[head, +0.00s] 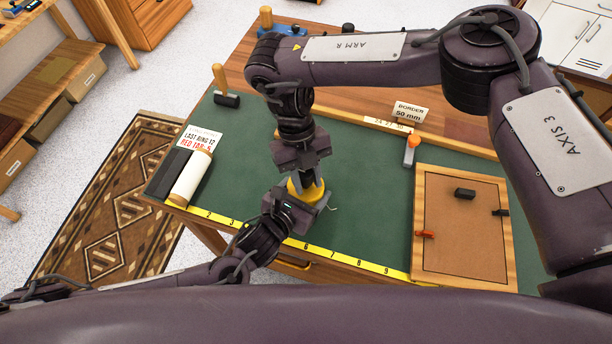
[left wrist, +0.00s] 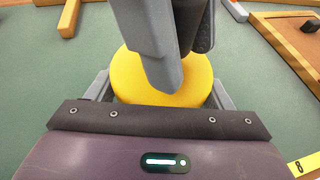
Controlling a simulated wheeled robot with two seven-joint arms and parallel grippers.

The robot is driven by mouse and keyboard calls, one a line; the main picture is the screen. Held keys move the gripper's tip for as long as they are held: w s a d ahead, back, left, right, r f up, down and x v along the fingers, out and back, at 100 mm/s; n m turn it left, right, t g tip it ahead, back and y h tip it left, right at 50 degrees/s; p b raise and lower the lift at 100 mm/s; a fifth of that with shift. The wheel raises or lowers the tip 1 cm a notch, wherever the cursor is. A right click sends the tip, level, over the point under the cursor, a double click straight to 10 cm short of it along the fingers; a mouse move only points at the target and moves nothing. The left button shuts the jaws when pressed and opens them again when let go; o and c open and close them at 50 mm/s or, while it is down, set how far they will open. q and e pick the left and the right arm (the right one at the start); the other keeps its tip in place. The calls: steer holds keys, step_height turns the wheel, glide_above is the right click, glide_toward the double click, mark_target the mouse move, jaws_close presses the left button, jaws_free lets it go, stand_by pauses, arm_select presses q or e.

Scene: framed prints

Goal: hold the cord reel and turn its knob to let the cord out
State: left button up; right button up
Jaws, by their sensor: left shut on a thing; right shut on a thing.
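The cord reel is a round yellow body (head: 296,190) on the green mat near its front edge. It also shows in the left wrist view (left wrist: 135,82) as a yellow disc. My left gripper (head: 308,197) comes in low from the front left, its grey fingers on either side of the reel, shut on it. My right gripper (head: 312,180) points down from above onto the top of the reel, its fingers shut. In the left wrist view my right gripper (left wrist: 172,72) covers the middle of the disc, so the knob is hidden. A thin pale strand (head: 333,208) lies just right of the reel.
A yellow numbered tape (head: 335,256) runs along the table's front edge. A framed board (head: 460,235) lies at right, a white roll (head: 190,180) and sign (head: 199,138) at left. A wooden strip (head: 365,115) lies behind. The mat between reel and frame is mostly clear.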

steer(key=n, duration=0.2)
steer(key=n+t+h, duration=0.1)
steer(key=n, duration=0.1)
steer(key=shift+w+d+n, duration=0.15)
steer(key=shift+n, duration=0.15)
steer(key=shift+w+d+n+t+h, duration=0.1)
steer(key=shift+n+t+h, duration=0.25)
steer(key=shift+n, duration=0.8)
steer(key=shift+w+n+t+h, duration=0.1)
steer(key=shift+n+t+h, duration=0.25)
steer(key=shift+n, duration=0.8)
steer(key=o, duration=0.7)
steer(key=shift+s, duration=0.1)
steer(key=v, duration=1.2)
steer(key=shift+o, duration=0.3)
